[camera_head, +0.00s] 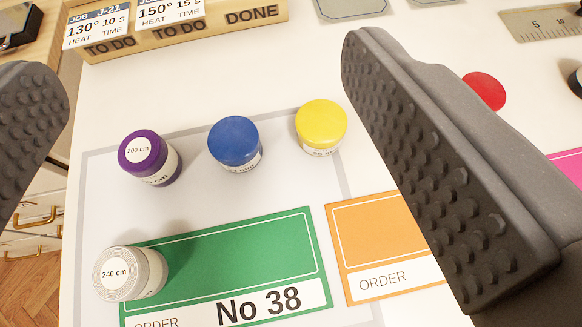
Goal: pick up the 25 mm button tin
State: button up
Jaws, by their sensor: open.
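A blue tin (235,142) and a yellow tin (321,127) stand upright on the white table, the yellow one to the right. Each has a white label on its side ending in "mm". The numbers are partly turned away and too small to read surely, so I cannot tell which is the 25 mm tin. My gripper (204,70) is open, with its dark studded fingers at the left and right of the picture. Both tins show between the fingers, and nothing is held. The yellow tin is nearer the right finger.
A purple 200 cm tin (150,157) stands left of the blue tin. A white 240 cm tin (131,273) overlaps the corner of green card No 38 (225,255). An orange order card (372,240) lies right. A wooden job rack (225,22) is behind. A red round thing (484,92) shows beyond the right finger.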

jog(key=s+d+f+g+h+p, duration=0.15)
jog(key=d+f, duration=0.25)
jog(key=f, duration=1.1)
send_near(321, 124)
jog(key=w, duration=0.1)
jog(key=w+f, duration=0.1)
jog(key=w+f+h, duration=0.1)
jog(key=shift+w+d+m+t, duration=0.1)
jog(key=shift+w+m+t, duration=0.15)
jog(key=shift+m, duration=0.15)
jog(key=shift+b+x, duration=0.45)
jog(key=shift+x, duration=2.05)
jog(key=shift+f, duration=0.15)
jog(key=c, duration=1.1)
